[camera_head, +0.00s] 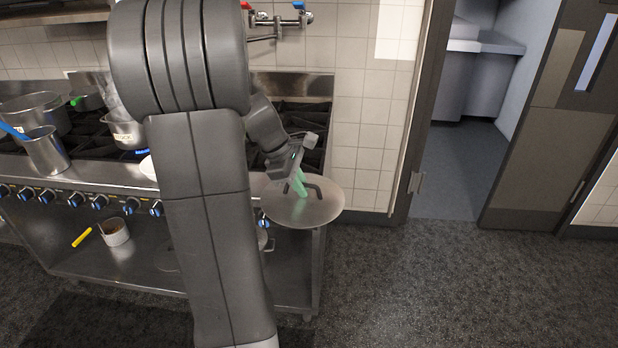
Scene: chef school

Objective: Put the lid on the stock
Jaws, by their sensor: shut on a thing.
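A round grey metal lid (322,212) with a dark handle is held in the air at the right end of the stove, beyond its front edge. My gripper (300,187), with green fingers, is above the lid and shut on its handle. A pot with a pale label (124,135) stands on the stove left of my arm, with steam rising above it. The label looks like it reads stock, but it is small. My arm hides the pot's right side and the middle of the stove.
A large metal pot (38,108) and a tall metal container (46,151) with a blue utensil stand at the stove's left. Blue knobs (100,203) line the front. A small pot (115,232) sits on the lower shelf. Open floor (450,285) lies right, towards a doorway.

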